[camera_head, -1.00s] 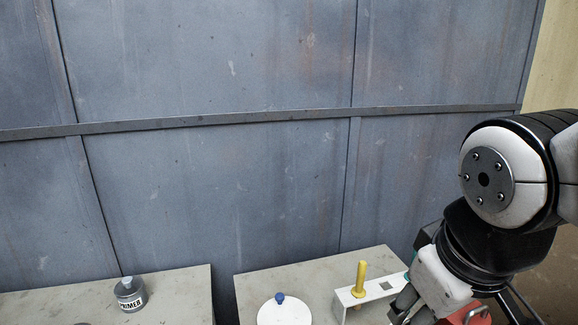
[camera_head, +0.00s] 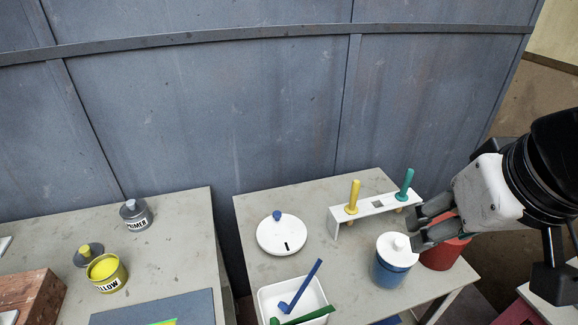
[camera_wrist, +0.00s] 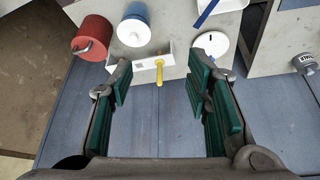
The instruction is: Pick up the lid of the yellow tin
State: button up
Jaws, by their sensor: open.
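The yellow tin (camera_head: 108,283) stands on the left table in the head view, with its top open and yellow showing inside. A dark grey lid with a yellow knob (camera_head: 88,255) is just behind and left of the tin; I cannot tell if it touches the tin. My gripper (camera_head: 424,228) is at the right in the head view, far from the lid, near the blue and red cans. In the wrist view my gripper (camera_wrist: 160,82) is open and empty, its green-padded fingers apart. Neither tin nor lid shows in the wrist view.
A grey primer tin (camera_head: 136,215) stands behind the yellow tin; a wooden box (camera_head: 32,297) is at left. The right table holds a white round lid (camera_head: 270,240), a white rack (camera_head: 375,205), a blue can (camera_head: 389,270), a red can (camera_head: 441,254) and a white tray (camera_head: 268,306). A gap separates the tables.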

aim_at(88, 253)
jog(key=u, duration=1.55)
jog(key=i+j+z, duration=0.2)
jog(key=j, duration=0.25)
jog(key=i+j+z, duration=0.2)
jog(key=j, duration=0.25)
jog(key=i+j+z, duration=0.2)
jog(key=j, duration=0.3)
jog(key=j+z, duration=0.2)
jog(key=j, duration=0.25)
jog(key=j+z, duration=0.2)
jog(key=j, duration=0.3)
